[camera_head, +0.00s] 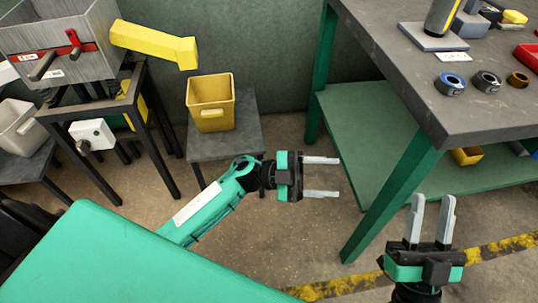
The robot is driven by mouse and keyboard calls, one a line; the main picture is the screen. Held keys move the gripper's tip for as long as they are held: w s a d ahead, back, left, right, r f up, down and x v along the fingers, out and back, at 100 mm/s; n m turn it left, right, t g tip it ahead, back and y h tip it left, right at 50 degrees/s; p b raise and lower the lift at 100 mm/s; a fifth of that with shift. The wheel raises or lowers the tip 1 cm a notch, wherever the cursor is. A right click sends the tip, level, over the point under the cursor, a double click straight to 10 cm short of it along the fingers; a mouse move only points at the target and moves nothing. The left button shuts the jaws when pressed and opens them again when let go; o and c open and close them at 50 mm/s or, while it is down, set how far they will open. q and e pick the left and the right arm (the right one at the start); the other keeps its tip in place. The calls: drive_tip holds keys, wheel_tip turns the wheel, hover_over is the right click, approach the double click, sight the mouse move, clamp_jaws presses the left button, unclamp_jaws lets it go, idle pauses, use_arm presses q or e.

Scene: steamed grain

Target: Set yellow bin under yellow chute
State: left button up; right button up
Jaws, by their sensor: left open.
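The yellow bin (211,107) stands upright on a small grey stand (240,135), with its open top facing up. The yellow chute (153,43) slopes down to the right from the grey hopper box, and its lower end is just above the bin's back left side. My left gripper (322,176) is open and empty, below and to the right of the bin, pointing right and apart from it. My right gripper (432,205) is at the lower right, pointing up, with its two fingers a small gap apart and nothing visible between them.
The grey hopper (65,45) with red levers stands on a black frame at the left. A light grey bin (18,125) is at the far left. A green-legged workbench (420,75) with tools and rings fills the right. Open floor lies between stand and bench.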

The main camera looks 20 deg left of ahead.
use_arm(q)
drive_tip(key=s+a+r+n+t+y, duration=0.3)
drive_tip(key=n+t+y, duration=0.4)
drive_tip(key=n+t, duration=0.4)
drive_tip(key=s+a+r+n+t+y, duration=0.4)
drive_tip(key=a+r+n+t+y, duration=0.2)
drive_tip(key=n+t, duration=0.6)
drive_tip(key=shift+s+a+r+t+y, duration=0.25)
drive_tip(key=shift+r+t+y, duration=0.45)
drive_tip(key=shift+y, duration=0.3)
